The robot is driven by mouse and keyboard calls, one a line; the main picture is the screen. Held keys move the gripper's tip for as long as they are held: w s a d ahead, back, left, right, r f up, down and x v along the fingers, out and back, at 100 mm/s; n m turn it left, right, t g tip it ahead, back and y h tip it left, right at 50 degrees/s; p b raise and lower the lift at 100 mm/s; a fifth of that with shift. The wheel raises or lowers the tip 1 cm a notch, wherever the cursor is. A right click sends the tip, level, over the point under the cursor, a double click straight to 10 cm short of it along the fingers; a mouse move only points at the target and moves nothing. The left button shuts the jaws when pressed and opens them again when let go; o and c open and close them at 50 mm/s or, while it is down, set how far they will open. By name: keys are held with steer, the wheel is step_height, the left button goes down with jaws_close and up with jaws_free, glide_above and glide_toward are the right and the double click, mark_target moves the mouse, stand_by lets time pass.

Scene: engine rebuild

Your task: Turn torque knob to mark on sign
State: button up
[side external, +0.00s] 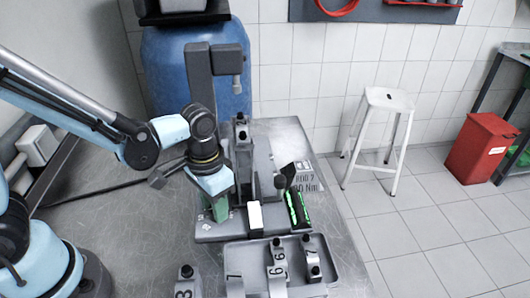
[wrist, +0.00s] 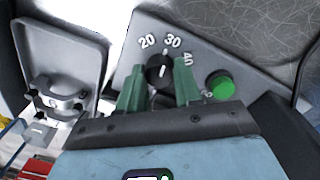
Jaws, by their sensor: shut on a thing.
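The black torque knob (wrist: 159,70) is on a grey panel (wrist: 205,55) marked 20, 30, 40 and a further, partly hidden number. A white line on the knob points up, roughly toward the 30. My gripper (wrist: 159,84) has its green fingers on either side of the knob and is shut on it. In the side view my gripper (side external: 217,206) is low at the left of the grey fixture, and the knob is hidden there. The white sign (side external: 307,180) behind the fixture reads "ROD 7" above an "Nm" value; its first digit is unclear.
A green button (wrist: 220,84) sits right of the knob. A tray (side external: 337,270) of numbered caps (side external: 278,262) is at the front. The fixture's upright post (side external: 200,80) rises beside my arm. A stool (side external: 385,130) and red bin (side external: 480,148) stand off the table.

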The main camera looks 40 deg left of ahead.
steer(key=shift+m, duration=0.6)
steer(key=o, duration=1)
steer(key=shift+o, duration=0.2)
steer(key=shift+r, duration=0.15)
step_height(320, 180, up, 12)
steer(key=shift+a, duration=0.15)
steer(key=a+f+n+t, duration=0.1)
steer(key=a+n+t, duration=0.2)
steer(key=a+t, duration=0.4)
steer(key=shift+s+a, duration=0.2)
steer(key=shift+a, duration=0.75)
